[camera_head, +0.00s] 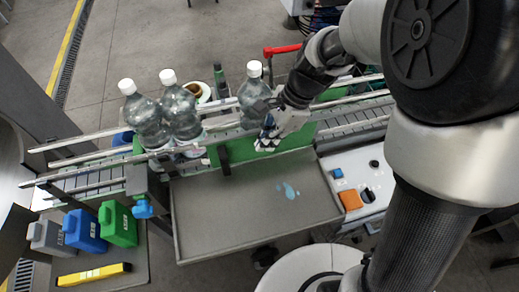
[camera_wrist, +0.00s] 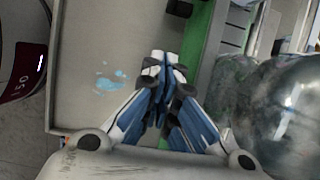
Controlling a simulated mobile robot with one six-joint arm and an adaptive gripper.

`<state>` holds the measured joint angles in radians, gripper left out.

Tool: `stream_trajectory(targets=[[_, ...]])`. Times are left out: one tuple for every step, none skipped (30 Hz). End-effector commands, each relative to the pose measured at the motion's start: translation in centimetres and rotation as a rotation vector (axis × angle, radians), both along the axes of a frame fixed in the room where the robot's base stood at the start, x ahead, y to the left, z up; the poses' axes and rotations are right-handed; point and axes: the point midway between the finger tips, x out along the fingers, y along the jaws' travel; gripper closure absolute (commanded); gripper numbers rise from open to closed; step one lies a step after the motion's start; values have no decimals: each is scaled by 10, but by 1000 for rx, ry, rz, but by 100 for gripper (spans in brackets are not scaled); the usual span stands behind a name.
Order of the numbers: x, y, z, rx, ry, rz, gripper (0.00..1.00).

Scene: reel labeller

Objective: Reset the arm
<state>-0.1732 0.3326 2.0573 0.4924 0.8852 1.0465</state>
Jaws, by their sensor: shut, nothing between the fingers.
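My gripper (camera_head: 270,140) is at the end of my arm, over the back edge of the grey tray table and close to the conveyor's green side. In the wrist view my gripper (camera_wrist: 164,62) is shut, with its blue and white fingers together and nothing between them. A clear bottle with a white cap (camera_head: 252,98) stands on the conveyor just left of my wrist in the head view. In the wrist view a large clear bottle (camera_wrist: 285,110) is right of the fingers, apart from them as far as I can tell.
Two more bottles (camera_head: 147,115) (camera_head: 181,110) stand on the conveyor (camera_head: 345,121) at left. The grey tray (camera_head: 215,215) is bare but for a light blue puddle (camera_head: 288,191). Grey, blue and green canisters (camera_head: 118,224) and a yellow bar (camera_head: 93,275) are at lower left. A control panel (camera_head: 362,168) is at right.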

Motion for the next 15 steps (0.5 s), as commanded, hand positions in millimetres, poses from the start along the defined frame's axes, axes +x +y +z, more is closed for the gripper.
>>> stream_trajectory(targets=[[1,-2,6,1,-2,-1,100],[1,-3,7,1,-2,-1,100],[2,-3,9,0,-2,-1,100],[2,-4,10,-1,-1,0,100],[2,-4,11,-1,-1,0,100],[2,-4,11,-1,0,0,100],[2,-4,11,0,0,0,100],[2,-5,11,0,1,0,100],[2,-5,11,0,1,0,100],[2,-4,11,0,1,0,100],[2,-4,11,-1,-1,1,100],[1,-5,11,-1,-3,3,100],[1,-6,11,-1,-9,9,100],[0,-8,12,-3,-19,18,100],[-2,-11,13,-4,-38,40,100]])
